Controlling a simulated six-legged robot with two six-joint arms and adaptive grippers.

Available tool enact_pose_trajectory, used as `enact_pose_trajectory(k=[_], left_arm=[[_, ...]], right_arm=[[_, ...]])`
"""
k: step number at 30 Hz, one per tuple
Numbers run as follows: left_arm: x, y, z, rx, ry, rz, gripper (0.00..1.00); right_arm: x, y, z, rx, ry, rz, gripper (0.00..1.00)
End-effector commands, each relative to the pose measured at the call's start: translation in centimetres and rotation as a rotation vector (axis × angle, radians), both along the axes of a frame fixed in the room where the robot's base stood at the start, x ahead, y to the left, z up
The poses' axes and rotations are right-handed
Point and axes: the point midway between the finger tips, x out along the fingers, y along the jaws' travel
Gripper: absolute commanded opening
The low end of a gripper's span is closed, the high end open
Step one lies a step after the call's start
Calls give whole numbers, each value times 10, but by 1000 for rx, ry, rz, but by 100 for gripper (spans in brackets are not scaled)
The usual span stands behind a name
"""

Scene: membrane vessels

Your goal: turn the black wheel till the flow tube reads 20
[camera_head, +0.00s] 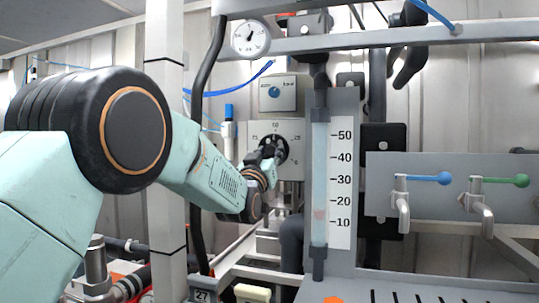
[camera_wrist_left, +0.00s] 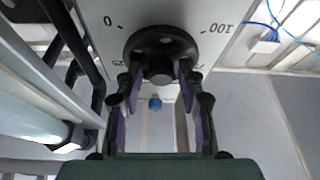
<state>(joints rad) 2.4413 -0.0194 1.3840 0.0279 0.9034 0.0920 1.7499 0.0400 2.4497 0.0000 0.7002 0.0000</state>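The black wheel (camera_head: 272,149) is on a pale panel behind my left gripper; in the left wrist view the wheel (camera_wrist_left: 160,42) fills the top middle, with 0 to its left and 100 to its right. My left gripper (camera_wrist_left: 160,78) has its fingers apart, one each side of the wheel's hub; I see small gaps beside the hub, though contact with the rim is unclear. In the head view the gripper (camera_head: 268,156) partly hides the wheel. The flow tube (camera_head: 320,180) stands upright beside a 10 to 50 scale, its pinkish float (camera_head: 320,214) between 10 and 20.
A round gauge (camera_head: 250,38) hangs above. A panel with a blue-handled tap (camera_head: 403,195) and a green-handled tap (camera_head: 484,200) is at right. A vertical post (camera_head: 165,150) stands behind my left arm. Rails and pipes crowd the space below the wheel.

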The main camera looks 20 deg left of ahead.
Motion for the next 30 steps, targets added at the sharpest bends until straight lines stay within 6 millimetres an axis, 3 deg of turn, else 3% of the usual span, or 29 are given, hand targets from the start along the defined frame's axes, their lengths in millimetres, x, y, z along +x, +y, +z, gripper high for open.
enact_pose_trajectory(k=[12,17,30], left_arm=[[0,0,1,-1,-2,1,0],[0,0,1,-22,-2,0,0],[0,-2,3,-333,6,0,0]], right_arm=[[0,0,0,0,0,0,40],[0,0,-1,0,0,0,40],[0,0,-11,0,0,0,40]])
